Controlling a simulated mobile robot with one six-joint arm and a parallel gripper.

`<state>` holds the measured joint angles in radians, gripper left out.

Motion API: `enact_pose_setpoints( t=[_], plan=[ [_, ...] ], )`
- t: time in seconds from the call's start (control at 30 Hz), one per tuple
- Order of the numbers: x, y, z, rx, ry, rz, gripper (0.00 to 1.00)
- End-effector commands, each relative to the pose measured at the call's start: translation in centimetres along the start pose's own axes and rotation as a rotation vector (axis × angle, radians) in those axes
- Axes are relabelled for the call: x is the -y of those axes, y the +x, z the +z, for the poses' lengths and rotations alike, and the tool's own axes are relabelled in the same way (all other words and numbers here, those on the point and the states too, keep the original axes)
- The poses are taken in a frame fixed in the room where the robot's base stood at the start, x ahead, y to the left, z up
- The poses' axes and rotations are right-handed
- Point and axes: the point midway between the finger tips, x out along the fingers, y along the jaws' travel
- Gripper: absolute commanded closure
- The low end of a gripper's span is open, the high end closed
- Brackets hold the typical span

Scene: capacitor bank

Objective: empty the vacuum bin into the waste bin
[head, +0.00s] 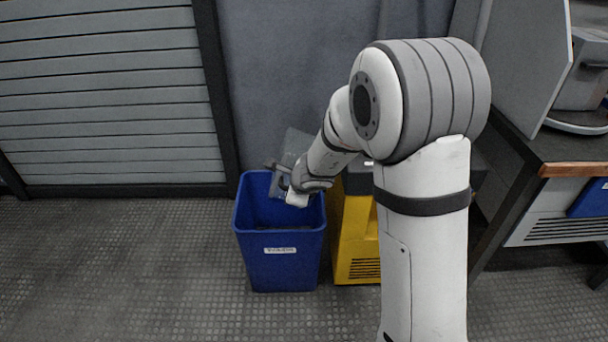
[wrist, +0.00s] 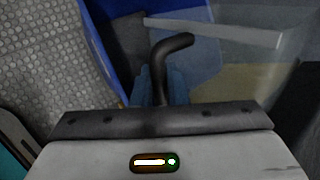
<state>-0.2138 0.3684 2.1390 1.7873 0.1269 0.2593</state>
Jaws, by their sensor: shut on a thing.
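The blue waste bin (head: 280,260) stands upright on the floor with a white label on its front. My gripper (head: 284,184) is over its open top. In the wrist view my gripper (wrist: 160,88) is shut on the dark bent handle of the vacuum bin (wrist: 235,55), which is clear and see-through. In the head view the vacuum bin (head: 297,143) shows as a grey translucent shape above the waste bin's back rim, partly hidden by my wrist. Its contents cannot be made out. Part of the waste bin (wrist: 112,45) also shows in the wrist view.
A yellow machine (head: 355,245) stands right beside the waste bin, partly behind my arm. A bench (head: 570,150) is at the right. A grey shutter (head: 110,100) and wall are behind. The metal floor (head: 110,265) at left is clear.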

Motion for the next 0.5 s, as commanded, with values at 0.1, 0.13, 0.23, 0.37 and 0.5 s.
enact_pose_setpoints(
  t=[0.1, 0.13, 0.23, 0.37, 0.5],
  plan=[
    [0.0, 0.2, -0.3, 0.114, 0.091, -0.007, 1.0],
    [0.0, 0.1, -0.3, 0.141, 0.111, -0.007, 1.0],
    [0.1, -0.1, -0.1, 0.225, 0.176, -0.008, 1.0],
    [0.5, -0.7, 0.1, 0.353, 0.279, -0.009, 1.0],
    [0.9, -1.4, 0.5, 0.486, 0.384, -0.006, 1.0]
  ],
)
